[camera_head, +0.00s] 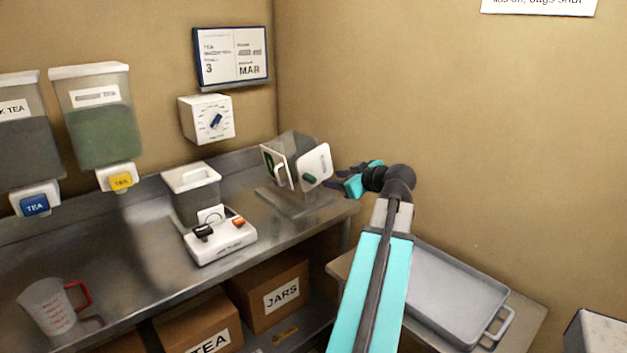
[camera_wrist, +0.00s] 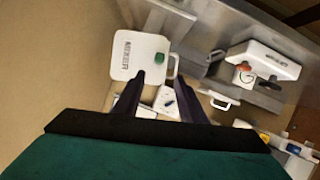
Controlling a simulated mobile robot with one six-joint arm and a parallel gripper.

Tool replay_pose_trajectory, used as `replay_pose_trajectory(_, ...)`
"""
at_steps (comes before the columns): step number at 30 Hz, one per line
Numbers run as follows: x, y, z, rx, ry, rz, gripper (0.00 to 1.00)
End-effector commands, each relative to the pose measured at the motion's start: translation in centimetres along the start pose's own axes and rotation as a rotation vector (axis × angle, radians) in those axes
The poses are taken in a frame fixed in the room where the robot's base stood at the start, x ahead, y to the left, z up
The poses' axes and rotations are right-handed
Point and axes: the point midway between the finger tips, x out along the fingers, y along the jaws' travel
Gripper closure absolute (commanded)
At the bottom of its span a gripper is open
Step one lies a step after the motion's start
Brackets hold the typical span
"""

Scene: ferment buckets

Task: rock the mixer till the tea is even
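The mixer (camera_head: 297,165) stands on a metal base near the right end of the steel counter, with white end plates and a clear, tilted body between them. A white plate (camera_wrist: 138,58) with a printed label and a green knob shows in the wrist view and appears to be its near end. My gripper (camera_head: 340,184) is just to the right of the mixer. In the wrist view its two dark fingers (camera_wrist: 160,82) are spread, with nothing clearly held between them. The fingertips overlap the plate's lower right edge; I cannot tell whether they touch. The tea inside is not clear.
A white device (camera_head: 232,252) with dark and orange switches and a lidded grey bin (camera_head: 194,200) stand left of the mixer. A measuring jug (camera_head: 50,312) is at front left. Tea dispensers (camera_head: 102,130) hang on the wall. A grey tray (camera_head: 450,295) lies at lower right.

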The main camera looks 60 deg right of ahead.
Motion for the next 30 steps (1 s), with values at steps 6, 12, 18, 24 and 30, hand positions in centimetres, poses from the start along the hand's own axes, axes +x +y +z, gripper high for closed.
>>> replay_pose_trajectory(6, 1.6, 0.3, 0.0, 0.001, -0.002, 0.002, 0.62)
replay_pose_trajectory(12, 4.2, 0.4, 0.0, 0.002, -0.002, 0.002, 0.62)
replay_pose_trajectory(18, 7.1, 0.4, 0.0, 0.003, -0.002, 0.001, 0.62)
replay_pose_trajectory(24, 10.0, 0.5, 0.0, 0.003, -0.002, 0.003, 0.62)
replay_pose_trajectory(30, 12.2, 0.5, 0.1, 0.002, -0.002, 0.004, 0.62)
